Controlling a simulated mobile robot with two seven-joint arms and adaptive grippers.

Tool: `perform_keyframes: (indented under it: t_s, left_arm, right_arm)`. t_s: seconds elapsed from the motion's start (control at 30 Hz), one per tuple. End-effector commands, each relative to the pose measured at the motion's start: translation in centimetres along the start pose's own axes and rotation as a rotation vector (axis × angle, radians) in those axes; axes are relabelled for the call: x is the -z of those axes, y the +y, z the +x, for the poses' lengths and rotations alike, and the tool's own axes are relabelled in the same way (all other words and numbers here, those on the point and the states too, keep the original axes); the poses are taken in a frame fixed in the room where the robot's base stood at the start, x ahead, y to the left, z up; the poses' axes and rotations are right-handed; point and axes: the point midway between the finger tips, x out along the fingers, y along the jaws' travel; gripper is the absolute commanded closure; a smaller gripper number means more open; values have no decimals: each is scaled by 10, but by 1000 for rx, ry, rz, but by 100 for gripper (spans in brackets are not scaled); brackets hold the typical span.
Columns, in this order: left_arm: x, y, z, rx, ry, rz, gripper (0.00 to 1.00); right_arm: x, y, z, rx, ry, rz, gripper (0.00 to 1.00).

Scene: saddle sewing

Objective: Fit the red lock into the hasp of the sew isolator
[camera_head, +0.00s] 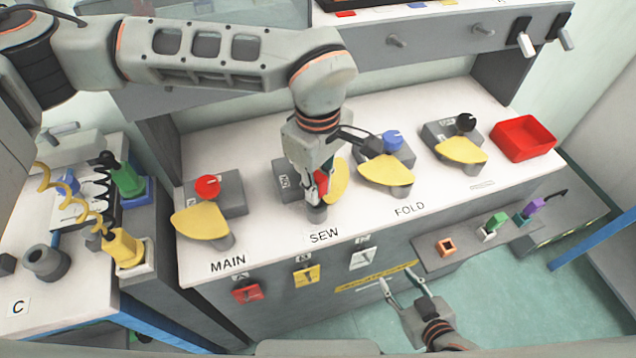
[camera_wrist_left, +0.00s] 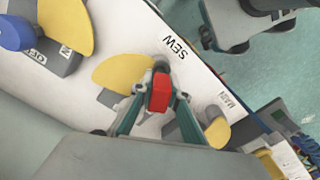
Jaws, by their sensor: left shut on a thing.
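The red lock (camera_head: 321,176) is held between the fingertips of my left gripper (camera_head: 318,188), above the sew isolator (camera_head: 286,180). In the left wrist view the red lock (camera_wrist_left: 160,94) sits between both fingers. The sew isolator has a grey box and a yellow plate (camera_head: 340,180), partly hidden by my arm. A grey post (camera_head: 316,213) shows just below the fingertips; I cannot tell whether the lock touches the hasp. My right gripper (camera_head: 403,284) is open and empty, low in front of the bench.
The main isolator (camera_head: 228,190) stands to the left; the fold isolator (camera_head: 385,165) is close on the right. A red tray (camera_head: 524,138) is at the far right of the bench.

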Motion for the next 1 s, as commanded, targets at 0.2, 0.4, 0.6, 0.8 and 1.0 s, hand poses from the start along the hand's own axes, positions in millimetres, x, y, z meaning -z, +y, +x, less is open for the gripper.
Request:
perform_keyframes:
  t_s: [0.2,0.4,0.6,0.8,1.0]
  left_arm:
    - [0,0,5,0,0,0,100]
    - [0,0,9,1,0,0,100]
    - [0,0,13,1,0,0,100]
    - [0,0,17,1,0,0,100]
    - [0,0,21,0,0,0,100]
  right_arm:
    - [-5,-1,2,1,-5,1,60]
    - [-8,-2,3,2,-7,1,60]
    - [-11,-2,4,2,-8,2,60]
    - [-13,-3,5,3,-9,2,60]
    - [-14,-3,6,3,-10,3,60]
